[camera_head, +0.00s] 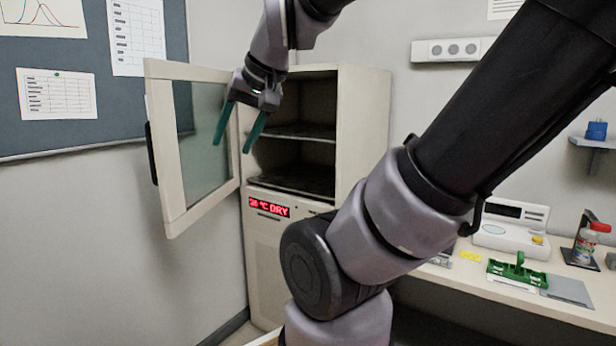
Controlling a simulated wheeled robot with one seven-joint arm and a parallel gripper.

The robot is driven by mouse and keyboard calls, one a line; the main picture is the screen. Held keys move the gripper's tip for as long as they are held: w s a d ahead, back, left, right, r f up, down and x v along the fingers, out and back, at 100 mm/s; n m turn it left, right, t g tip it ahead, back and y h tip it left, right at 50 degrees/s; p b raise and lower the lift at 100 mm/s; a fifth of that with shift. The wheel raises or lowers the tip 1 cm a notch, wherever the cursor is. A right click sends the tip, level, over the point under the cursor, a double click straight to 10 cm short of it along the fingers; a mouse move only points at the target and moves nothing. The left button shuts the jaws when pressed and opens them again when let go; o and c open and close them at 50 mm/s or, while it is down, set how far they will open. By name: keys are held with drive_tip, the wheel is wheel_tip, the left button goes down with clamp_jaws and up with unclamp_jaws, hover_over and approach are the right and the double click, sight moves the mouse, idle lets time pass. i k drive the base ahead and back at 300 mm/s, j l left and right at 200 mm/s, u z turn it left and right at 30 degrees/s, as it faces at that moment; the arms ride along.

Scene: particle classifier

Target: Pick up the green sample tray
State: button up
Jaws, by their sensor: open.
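The green sample tray (517,271) lies on the light bench at the lower right, with an upright handle at its middle. My gripper (231,144) is at the upper left, in front of the open drying cabinet and beside its door. Its two green fingers point down and are spread apart with nothing between them. The gripper is far from the tray, to its left and higher. My arm crosses the middle of the view and hides part of the bench's left end.
The cabinet (366,130) has its glass door (207,135) swung open to the left; its shelves look empty. On the bench (573,308), a white instrument (511,229) stands behind the tray, a grey plate (567,290) lies right of it, and a red-capped bottle (590,243) stands farther right.

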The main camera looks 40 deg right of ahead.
sight(517, 272)
drive_tip(key=z, duration=2.65)
drive_tip(key=i+j+z, duration=0.1)
drive_tip(key=j, duration=0.4)
drive_tip(key=i+j+z, duration=0.1)
drive_tip(key=j, duration=0.45)
drive_tip(key=i+j, duration=0.15)
drive_tip(key=j, duration=0.4)
drive_tip(key=i+j+z, duration=0.15)
drive_tip(key=j, duration=0.35)
drive_tip(key=k, duration=0.05)
